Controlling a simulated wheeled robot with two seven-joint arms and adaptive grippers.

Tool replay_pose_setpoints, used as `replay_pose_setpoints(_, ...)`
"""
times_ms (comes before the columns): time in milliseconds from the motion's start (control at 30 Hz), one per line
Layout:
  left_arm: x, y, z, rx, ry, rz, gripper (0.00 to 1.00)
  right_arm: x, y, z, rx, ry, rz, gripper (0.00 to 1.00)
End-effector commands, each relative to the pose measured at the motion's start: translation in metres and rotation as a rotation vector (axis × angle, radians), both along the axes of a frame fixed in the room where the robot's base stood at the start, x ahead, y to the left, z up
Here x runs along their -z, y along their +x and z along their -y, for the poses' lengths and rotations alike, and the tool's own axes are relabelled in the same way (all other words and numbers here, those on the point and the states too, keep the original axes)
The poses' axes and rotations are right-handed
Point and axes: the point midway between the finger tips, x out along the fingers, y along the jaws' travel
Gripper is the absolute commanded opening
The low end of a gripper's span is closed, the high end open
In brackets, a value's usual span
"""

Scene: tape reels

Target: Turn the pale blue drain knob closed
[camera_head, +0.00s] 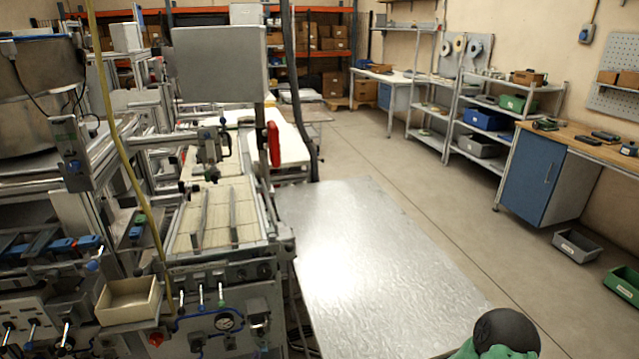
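Several slim pale levers stand on the front of the machine at the lower left, and one with a pale blue section (220,289) is beside another (201,294). I cannot tell which small blue part is the drain knob, or how it is turned. A rounder blue knob (92,266) sits further left. I cannot make out either of my grippers in this view. A green and black rounded part, which may be mine, shows at the bottom right edge.
A cream open box (128,301) juts from the machine front, near a red knob (156,340). A yellow hose hangs down in front of the machine. A bare metal tabletop (370,265) stands to the right. Open floor (425,180) lies beyond it, before shelves and a blue cabinet (532,174).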

Motion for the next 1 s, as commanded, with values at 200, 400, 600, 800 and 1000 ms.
replay_pose_setpoints(200,0.001,-0.003,0.0,0.013,-0.003,-0.002,0.0,0.002,0.0,0.0,0.0,0.0,0.0,0.83)
replay_pose_setpoints(400,-0.001,-0.015,0.001,0.01,-0.002,-0.003,0.0,-0.002,0.0,0.0,0.0,0.0,0.0,0.83)
replay_pose_setpoints(600,-0.002,-0.034,0.005,0.005,-0.002,0.001,0.0,-0.005,0.0,0.0,0.0,0.0,0.0,0.83)
replay_pose_setpoints(800,-0.002,-0.052,0.009,0.003,0.0,0.001,0.0,-0.008,0.0,0.0,0.0,0.0,0.0,0.83)
replay_pose_setpoints(1000,-0.002,-0.059,0.011,0.002,0.0,0.004,0.0,-0.008,0.0,0.0,0.0,0.0,0.0,0.83)
